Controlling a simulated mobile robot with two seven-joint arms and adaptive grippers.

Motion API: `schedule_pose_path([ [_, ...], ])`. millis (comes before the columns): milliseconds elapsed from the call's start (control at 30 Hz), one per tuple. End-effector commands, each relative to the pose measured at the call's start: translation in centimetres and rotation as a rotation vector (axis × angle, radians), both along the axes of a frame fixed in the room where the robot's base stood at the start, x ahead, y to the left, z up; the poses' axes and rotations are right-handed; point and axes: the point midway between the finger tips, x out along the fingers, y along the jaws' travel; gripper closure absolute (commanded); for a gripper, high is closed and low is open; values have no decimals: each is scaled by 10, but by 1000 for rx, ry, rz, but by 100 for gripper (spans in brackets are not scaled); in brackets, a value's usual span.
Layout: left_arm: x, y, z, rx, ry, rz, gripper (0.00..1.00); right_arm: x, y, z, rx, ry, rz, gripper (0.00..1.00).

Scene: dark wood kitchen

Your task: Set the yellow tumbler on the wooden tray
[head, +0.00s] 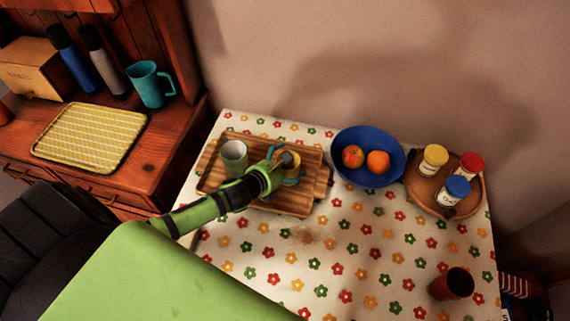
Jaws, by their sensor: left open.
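The wooden tray (287,207) lies on the flowered tablecloth at the back left of the table. The yellow tumbler (290,160) shows in small part at the tray's right half, mostly hidden by my left gripper (291,169). The gripper's fingers are open close around the tumbler; I cannot tell whether they touch it. The tumbler seems to be upright on the tray, but its base is hidden. A pale green cup (234,157) stands on the tray's left half. My right gripper is not in view.
A blue bowl (342,173) with fruit stands right of the tray. A round wooden tray (420,190) holds lidded jars. A dark red cup (452,284) is at the front right. The table's middle is clear. A sideboard with a teal mug (148,86) stands left.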

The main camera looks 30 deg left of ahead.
Motion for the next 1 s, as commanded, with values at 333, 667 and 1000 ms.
schedule_pose_path([
  [333, -17, 3, 11, 1, 2, -1, 0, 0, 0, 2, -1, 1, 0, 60],
  [667, -76, 12, 43, 2, 3, -2, 0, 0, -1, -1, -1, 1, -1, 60],
  [1000, -103, 16, 60, 0, -1, 1, 0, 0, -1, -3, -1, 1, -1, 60],
])
